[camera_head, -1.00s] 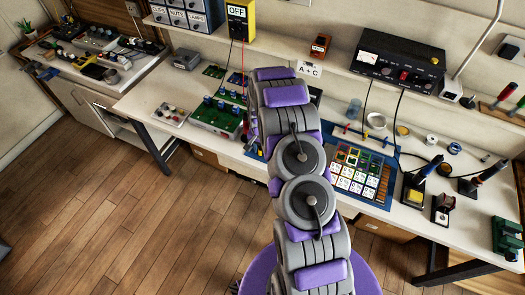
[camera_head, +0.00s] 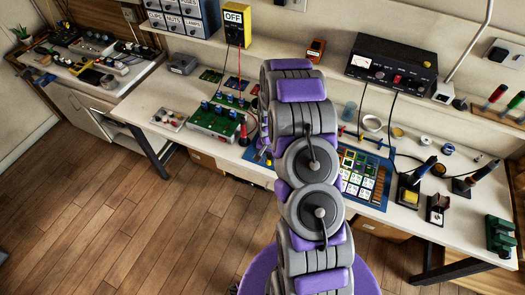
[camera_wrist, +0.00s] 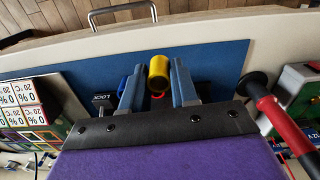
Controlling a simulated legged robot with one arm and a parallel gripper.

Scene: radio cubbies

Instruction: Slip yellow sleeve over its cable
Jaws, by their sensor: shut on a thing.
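In the wrist view the yellow sleeve (camera_wrist: 158,72) sits between the two grey-blue fingers of my gripper (camera_wrist: 159,82), which is shut on it. Its round dark opening shows near the fingertips, and a small bit of red shows just below it. A blue sleeve-like piece (camera_wrist: 125,84) is beside the left finger, partly hidden. I cannot make out for sure which cable belongs to the yellow sleeve. In the head view my arm hides the gripper and the sleeve. A red cable (camera_head: 239,62) hangs from the yellow OFF box (camera_head: 236,24).
A blue mat (camera_wrist: 215,62) lies under the gripper, with a drawer handle (camera_wrist: 122,12) beyond. A red probe with a black end (camera_wrist: 285,120) is close on the right. A green circuit board (camera_head: 213,119) stands left of my arm. A card panel (camera_head: 362,178) lies to the right.

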